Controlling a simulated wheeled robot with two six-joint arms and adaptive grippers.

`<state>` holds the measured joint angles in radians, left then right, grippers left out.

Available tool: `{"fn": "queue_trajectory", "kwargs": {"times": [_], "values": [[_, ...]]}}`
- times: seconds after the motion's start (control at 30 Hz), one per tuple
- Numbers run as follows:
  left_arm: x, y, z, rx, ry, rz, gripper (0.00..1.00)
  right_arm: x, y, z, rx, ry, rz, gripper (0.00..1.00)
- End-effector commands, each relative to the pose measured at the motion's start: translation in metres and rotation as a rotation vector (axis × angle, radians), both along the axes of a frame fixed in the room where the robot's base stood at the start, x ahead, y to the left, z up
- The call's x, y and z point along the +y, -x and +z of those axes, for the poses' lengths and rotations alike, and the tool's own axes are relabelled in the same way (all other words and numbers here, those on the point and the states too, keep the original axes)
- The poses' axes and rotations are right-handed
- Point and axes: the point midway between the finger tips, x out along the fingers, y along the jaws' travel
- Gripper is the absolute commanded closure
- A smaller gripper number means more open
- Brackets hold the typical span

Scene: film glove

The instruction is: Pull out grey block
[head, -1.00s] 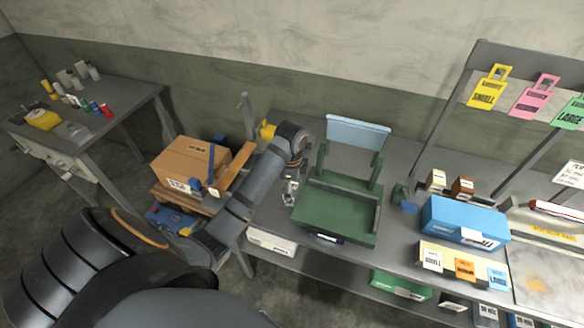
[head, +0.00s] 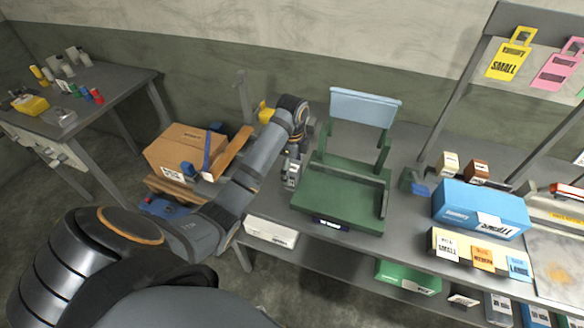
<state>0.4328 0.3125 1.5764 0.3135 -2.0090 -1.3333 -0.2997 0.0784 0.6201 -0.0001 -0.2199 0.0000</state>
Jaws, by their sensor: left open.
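I cannot make out with certainty which thing is the grey block. A small dark grey-green block (head: 407,178) stands on the workbench right of the green stand, against a small blue piece (head: 420,189). The green stand (head: 340,203) has a tray and a light blue panel (head: 364,107) at its back. My left gripper (head: 291,180) points down just left of the stand's tray. It is open, and its fingers are small in this view. I see nothing between them. My right gripper is not in view.
A blue box (head: 480,208) and small size-labelled boxes (head: 480,253) stand on the workbench (head: 408,232) at right. A tag rack (head: 462,95) rises behind them. A cardboard box (head: 185,150) stands left of my arm. A side table (head: 115,88) is far left.

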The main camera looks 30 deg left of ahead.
Motion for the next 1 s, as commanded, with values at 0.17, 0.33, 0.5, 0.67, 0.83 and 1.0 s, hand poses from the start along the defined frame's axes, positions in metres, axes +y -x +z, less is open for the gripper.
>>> {"fn": "queue_trajectory", "kwargs": {"times": [0.17,0.33,0.5,0.67,0.83,1.0], "values": [[-0.0002,-0.0001,-0.0215,-0.001,0.0,0.0,0.08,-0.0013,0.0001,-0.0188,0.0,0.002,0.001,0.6],[-0.0002,0.0,-0.0194,-0.001,0.0,0.0,0.08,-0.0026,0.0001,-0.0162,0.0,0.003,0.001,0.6],[-0.0001,0.0,-0.0194,0.0,0.0,0.0,0.24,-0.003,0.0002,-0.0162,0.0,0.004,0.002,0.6],[-0.0001,0.0001,-0.0195,0.0,0.0,0.0,0.46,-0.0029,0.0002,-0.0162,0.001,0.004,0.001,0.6],[-0.0001,0.0001,-0.0195,0.0,0.0,0.0,0.69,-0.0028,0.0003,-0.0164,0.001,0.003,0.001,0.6],[-0.0001,0.0001,-0.0189,0.0,0.0,0.0,0.71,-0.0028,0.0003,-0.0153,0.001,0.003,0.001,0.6]]}}
